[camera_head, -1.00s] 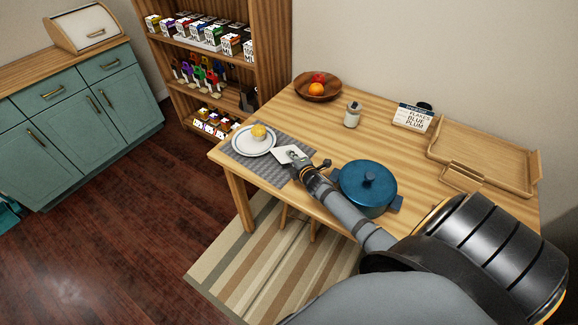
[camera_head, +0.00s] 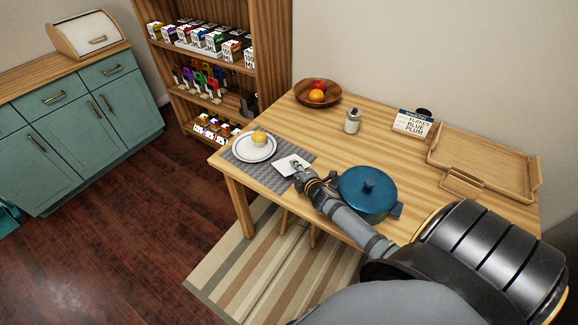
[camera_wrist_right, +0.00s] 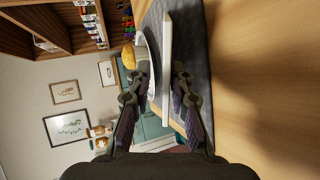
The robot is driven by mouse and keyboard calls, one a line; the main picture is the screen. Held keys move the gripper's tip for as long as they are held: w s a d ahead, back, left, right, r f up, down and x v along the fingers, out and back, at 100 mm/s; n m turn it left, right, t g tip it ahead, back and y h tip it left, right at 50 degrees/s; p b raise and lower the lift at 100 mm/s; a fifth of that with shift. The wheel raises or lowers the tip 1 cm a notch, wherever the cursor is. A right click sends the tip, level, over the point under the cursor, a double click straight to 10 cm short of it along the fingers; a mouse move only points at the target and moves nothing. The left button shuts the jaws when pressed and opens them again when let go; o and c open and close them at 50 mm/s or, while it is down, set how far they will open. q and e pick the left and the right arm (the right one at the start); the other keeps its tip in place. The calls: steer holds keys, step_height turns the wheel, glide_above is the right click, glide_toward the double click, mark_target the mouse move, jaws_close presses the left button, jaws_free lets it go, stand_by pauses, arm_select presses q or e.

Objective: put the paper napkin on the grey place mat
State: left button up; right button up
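The white square paper napkin (camera_head: 288,166) is over the right part of the grey place mat (camera_head: 240,173). In the right wrist view the napkin (camera_wrist_right: 167,60) shows edge-on as a thin white strip, close to the mat (camera_wrist_right: 192,40); I cannot tell whether it lies fully flat. My right gripper (camera_head: 299,170) is at the napkin's near right edge. In the wrist view its fingers (camera_wrist_right: 162,88) stand apart on either side of the napkin, with gaps visible. My left gripper is not in view.
A white plate (camera_head: 240,151) with a yellow muffin (camera_head: 259,138) stands on the mat's left part. A blue pot (camera_head: 367,192) stands right beside my right arm. A fruit bowl (camera_head: 335,99), a jar (camera_head: 352,121) and a wooden tray (camera_head: 490,160) are farther back.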

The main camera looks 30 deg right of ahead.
steer(key=v, duration=0.4)
steer(key=shift+s, duration=0.1)
step_height(320, 180, up, 7)
steer(key=s+p, duration=0.2)
steer(key=p, duration=0.4)
steer(key=shift+s+a, duration=0.3)
steer(key=shift+s, duration=0.05)
